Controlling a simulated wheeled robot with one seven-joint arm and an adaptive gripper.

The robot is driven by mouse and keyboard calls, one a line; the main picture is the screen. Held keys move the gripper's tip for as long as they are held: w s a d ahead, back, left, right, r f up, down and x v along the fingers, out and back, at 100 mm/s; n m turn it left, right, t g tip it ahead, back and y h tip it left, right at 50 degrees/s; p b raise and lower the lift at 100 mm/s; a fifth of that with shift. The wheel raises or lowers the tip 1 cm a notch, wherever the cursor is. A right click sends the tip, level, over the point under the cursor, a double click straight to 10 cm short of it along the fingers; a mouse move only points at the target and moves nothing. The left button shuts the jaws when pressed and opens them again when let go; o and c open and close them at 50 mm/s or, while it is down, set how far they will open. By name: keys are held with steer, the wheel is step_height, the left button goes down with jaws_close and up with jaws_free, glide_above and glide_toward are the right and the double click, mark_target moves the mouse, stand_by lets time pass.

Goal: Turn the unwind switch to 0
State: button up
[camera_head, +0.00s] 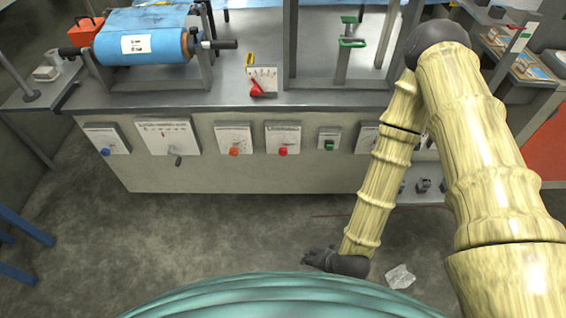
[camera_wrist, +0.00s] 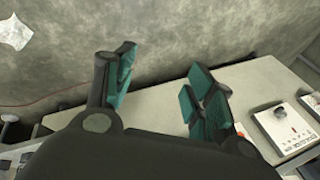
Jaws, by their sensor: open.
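Several control panels line the front of the grey cabinet; their labels are too small to read, so I cannot tell which is the unwind switch. One panel has a blue knob (camera_head: 105,152), one a grey lever (camera_head: 176,159), one an orange knob (camera_head: 234,151), one a red knob (camera_head: 283,152) and one a green switch (camera_head: 329,145). My gripper (camera_wrist: 160,60) is open and empty, its teal-padded fingers spread apart.
A blue film roll (camera_head: 145,48) sits on the worktop at the left. A white dial plate with a red lever (camera_head: 262,90) stands on the worktop. A crumpled clear piece (camera_head: 400,276) lies on the floor. The floor before the cabinet's left half is clear.

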steer(key=w+a+f+m+t+y+b, duration=0.2)
steer(key=w+a+f+m+t+b, duration=0.2)
steer(key=w+a+b, duration=0.45)
steer(key=m+t+h+b, duration=0.5)
steer(key=m+t+b, duration=0.5)
steer(key=m+b, duration=0.75)
glide_toward(283, 154)
steer(key=shift+n, duration=0.25)
steer(key=w+b, duration=0.2)
steer(key=w, duration=0.3)
steer(key=w+b, duration=0.2)
steer(key=w, duration=0.3)
steer(key=shift+w+d+f, duration=0.15)
steer(key=c, duration=1)
